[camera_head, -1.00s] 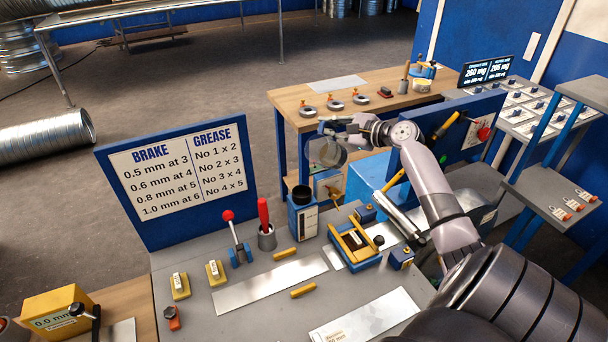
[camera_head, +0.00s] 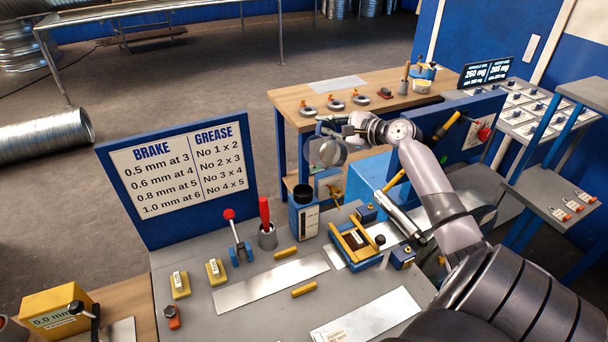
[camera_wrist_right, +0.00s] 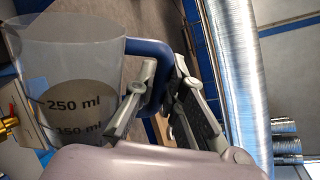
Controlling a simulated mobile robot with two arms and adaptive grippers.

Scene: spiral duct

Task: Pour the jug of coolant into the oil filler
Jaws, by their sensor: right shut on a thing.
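The jug (camera_head: 327,153) is a clear grey measuring jug, held in the air beyond the near bench. In the right wrist view the jug (camera_wrist_right: 75,65) shows 250 ml and 150 ml marks, darker content near the upper mark, and a blue handle (camera_wrist_right: 152,50). My right gripper (camera_head: 340,127) is shut on the handle; its fingers (camera_wrist_right: 160,100) are beside the jug wall. A blue box with a round black opening (camera_head: 303,194) and a white label, likely the oil filler, stands below and left of the jug in the picture. My left gripper is not in view.
A sign board (camera_head: 180,178) stands at the left of the grey bench. A lever with a red knob (camera_head: 236,235), a red-handled tool in a cup (camera_head: 266,228) and a yellow-framed block (camera_head: 354,243) are near the box. A wooden table (camera_head: 290,97) stands behind.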

